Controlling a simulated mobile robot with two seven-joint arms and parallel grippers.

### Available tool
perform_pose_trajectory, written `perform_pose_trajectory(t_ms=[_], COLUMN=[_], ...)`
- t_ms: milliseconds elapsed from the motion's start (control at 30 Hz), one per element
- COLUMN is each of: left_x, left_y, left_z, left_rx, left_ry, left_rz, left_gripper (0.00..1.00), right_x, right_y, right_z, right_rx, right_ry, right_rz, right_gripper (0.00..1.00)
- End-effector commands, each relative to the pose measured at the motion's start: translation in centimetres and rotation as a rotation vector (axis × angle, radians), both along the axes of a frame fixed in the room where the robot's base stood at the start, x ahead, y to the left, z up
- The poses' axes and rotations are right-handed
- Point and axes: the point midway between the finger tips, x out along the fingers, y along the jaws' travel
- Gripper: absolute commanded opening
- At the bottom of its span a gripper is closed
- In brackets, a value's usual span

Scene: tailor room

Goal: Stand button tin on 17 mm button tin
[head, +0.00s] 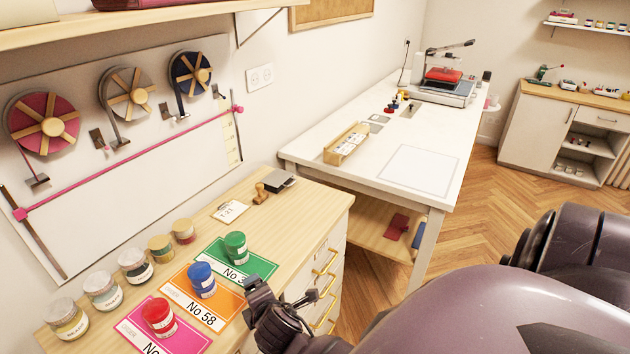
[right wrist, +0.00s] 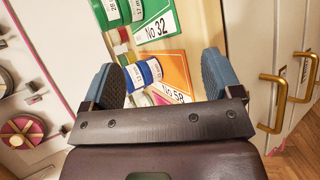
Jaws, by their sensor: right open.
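A green tin stack (head: 235,247) stands on the green No 32 card. In the right wrist view the stack (right wrist: 118,12) shows two labels, one starting 17 m and nearest the card. A blue tin stack (head: 202,280) stands on the orange No 58 card (head: 227,310); it also shows in the right wrist view (right wrist: 147,71) with two labels too small to read surely. A red tin stack (head: 160,317) stands on the pink card. My right gripper (head: 285,295) is open and empty at the cabinet's front edge, its fingers (right wrist: 160,78) apart with the blue stack beyond them. My left gripper is out of view.
Several lidded jars (head: 135,265) line the cabinet's back edge. A stamp (head: 262,193) and a black pad (head: 280,181) lie at its far end. Gold drawer handles (head: 325,262) stick out at the front. A white table (head: 350,190) stands beyond.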

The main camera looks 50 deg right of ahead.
Motion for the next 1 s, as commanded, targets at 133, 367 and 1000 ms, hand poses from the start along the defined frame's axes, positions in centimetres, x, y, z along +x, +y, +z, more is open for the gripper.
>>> perform_pose_trajectory(t_ms=[133, 367, 1000], left_x=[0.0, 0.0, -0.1], left_y=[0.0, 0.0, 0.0], left_z=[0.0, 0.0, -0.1], left_rx=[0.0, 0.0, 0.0], left_ry=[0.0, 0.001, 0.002], left_rz=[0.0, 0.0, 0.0], left_gripper=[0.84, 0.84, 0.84], right_x=[-4.3, -11.5, -17.0], right_y=[-0.2, -0.1, -0.2], right_z=[-2.0, -5.2, -6.5], right_rx=[0.343, 0.914, 1.359], right_ry=[-0.088, -0.176, -0.236], right_rz=[-0.1, -0.33, -0.575], right_gripper=[0.84, 0.84, 0.84])
